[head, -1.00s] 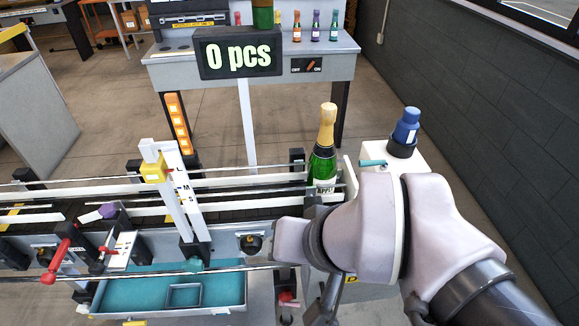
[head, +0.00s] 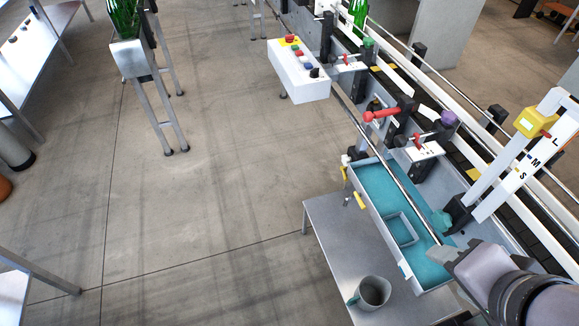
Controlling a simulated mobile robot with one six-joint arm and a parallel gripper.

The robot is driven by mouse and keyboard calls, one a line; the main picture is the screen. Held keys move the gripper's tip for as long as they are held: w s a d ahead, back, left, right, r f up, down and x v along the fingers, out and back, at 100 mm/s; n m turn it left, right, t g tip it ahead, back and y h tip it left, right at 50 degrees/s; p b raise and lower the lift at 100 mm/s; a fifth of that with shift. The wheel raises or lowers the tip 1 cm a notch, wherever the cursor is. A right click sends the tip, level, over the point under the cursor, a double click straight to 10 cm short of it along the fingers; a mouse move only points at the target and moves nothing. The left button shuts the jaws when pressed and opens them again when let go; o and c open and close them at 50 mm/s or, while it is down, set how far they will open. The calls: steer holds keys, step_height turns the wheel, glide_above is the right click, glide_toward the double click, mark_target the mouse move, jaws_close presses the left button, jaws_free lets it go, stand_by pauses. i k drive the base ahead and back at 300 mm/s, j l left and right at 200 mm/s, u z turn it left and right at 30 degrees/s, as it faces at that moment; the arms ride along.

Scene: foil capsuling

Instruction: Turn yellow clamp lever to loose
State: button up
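A small yellow lever (head: 360,200) sticks out at the left side of the teal tray (head: 372,178), beside the conveyor. A second small yellow piece (head: 344,173) is just above it. A yellow block (head: 535,121) sits on the white upright post marked L, M, S (head: 515,176) at the right. I cannot tell for sure which of these is the clamp lever, or whether it is tight or loose. My arm enters at the lower right, close to the tray's near end.
A red lever (head: 381,115) and a purple knob (head: 448,118) stand along the conveyor. A white button box (head: 299,71) is farther back. A grey mug (head: 371,293) stands on the metal table (head: 335,232) below the tray. The floor at left is largely clear.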

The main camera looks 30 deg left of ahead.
mark_target(343, 168)
steer(key=u, duration=0.75)
steer(key=i+j+z, duration=0.4)
steer(key=j, duration=0.2)
steer(key=i+j+z, duration=0.2)
steer(key=j, duration=0.2)
steer(key=i+j+z, duration=0.45)
steer(key=j, duration=0.3)
steer(key=j+z, duration=0.2)
steer(key=j, duration=0.2)
steer(key=j+z, duration=0.2)
steer(key=j, duration=0.25)
steer(key=i+l, duration=0.4)
steer(key=i, duration=0.05)
